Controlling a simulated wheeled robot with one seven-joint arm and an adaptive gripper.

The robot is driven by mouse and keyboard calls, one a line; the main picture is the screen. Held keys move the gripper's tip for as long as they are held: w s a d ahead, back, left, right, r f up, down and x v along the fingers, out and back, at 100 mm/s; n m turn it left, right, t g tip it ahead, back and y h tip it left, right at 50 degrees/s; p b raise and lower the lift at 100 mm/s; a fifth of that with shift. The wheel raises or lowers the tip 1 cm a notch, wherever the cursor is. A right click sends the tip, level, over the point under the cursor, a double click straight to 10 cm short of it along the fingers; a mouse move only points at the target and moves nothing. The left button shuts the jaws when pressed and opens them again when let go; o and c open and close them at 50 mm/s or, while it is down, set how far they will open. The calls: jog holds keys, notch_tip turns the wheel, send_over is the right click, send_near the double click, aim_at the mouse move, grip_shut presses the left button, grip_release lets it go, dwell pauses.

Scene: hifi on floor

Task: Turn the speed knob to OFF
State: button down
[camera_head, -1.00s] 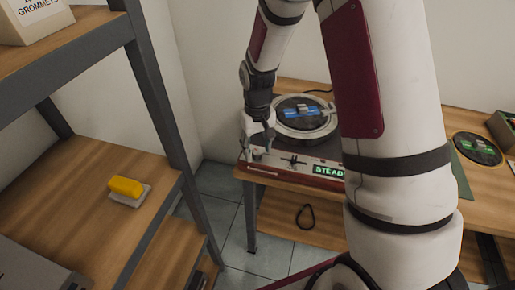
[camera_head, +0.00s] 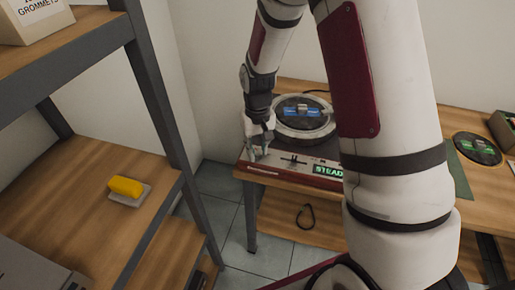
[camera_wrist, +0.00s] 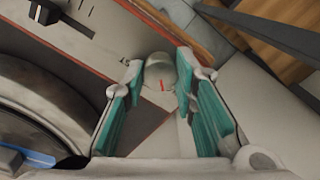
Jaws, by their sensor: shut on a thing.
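The speed knob (camera_wrist: 159,72) is a small pale round knob at the corner of the turntable's front panel. A short red mark shows beside it in the wrist view. My gripper (camera_wrist: 160,68) has its two teal-padded fingers on either side of the knob and is shut on it. In the head view my gripper (camera_head: 256,154) is low over the left front corner of the turntable (camera_head: 303,165) and hides the knob there. The OFF label cannot be made out.
A black slider (camera_wrist: 44,11) sits on the same panel, and the platter (camera_wrist: 40,105) is close on the left in the wrist view. A lit green display (camera_head: 328,171) is on the turntable's front. A shelf with a yellow block (camera_head: 126,187) stands at left.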

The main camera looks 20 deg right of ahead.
aim_at(257, 151)
jog(key=m, duration=0.4)
jog(key=m+p, duration=0.1)
jog(key=m, duration=0.4)
dwell(0.6)
jog(key=c, duration=1.3)
grip_release()
jog(key=shift+a, duration=0.1)
notch_tip(257, 151, up, 12)
